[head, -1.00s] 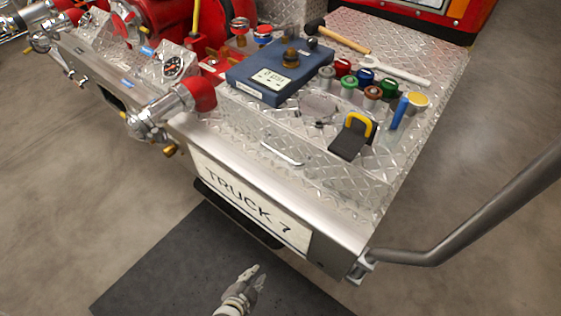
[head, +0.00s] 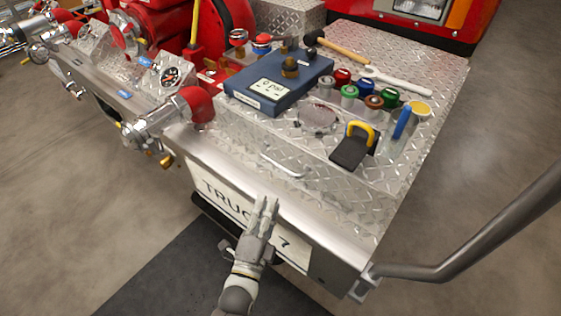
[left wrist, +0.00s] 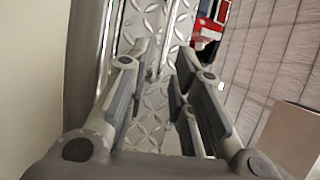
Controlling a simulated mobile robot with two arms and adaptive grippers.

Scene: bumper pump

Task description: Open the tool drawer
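The tool drawer (head: 318,182) appears as a diamond-plate front face in the bumper, with a slim silver bar handle (head: 282,165) on it. My left gripper (head: 266,206) is in front of the TRUCK 7 plate in the head view, below and a little left of the handle, apart from it. In the left wrist view my left gripper (left wrist: 160,62) has its fingers spread with diamond plate between them and nothing held. My right gripper is not in view.
The bumper top holds a blue box (head: 278,82), several coloured caps, a hammer (head: 340,46), a wrench (head: 397,78) and a yellow-handled black item (head: 353,147). A red-ended valve (head: 165,115) juts out at left. A grey rail (head: 480,240) stands at right. Floor ahead is clear.

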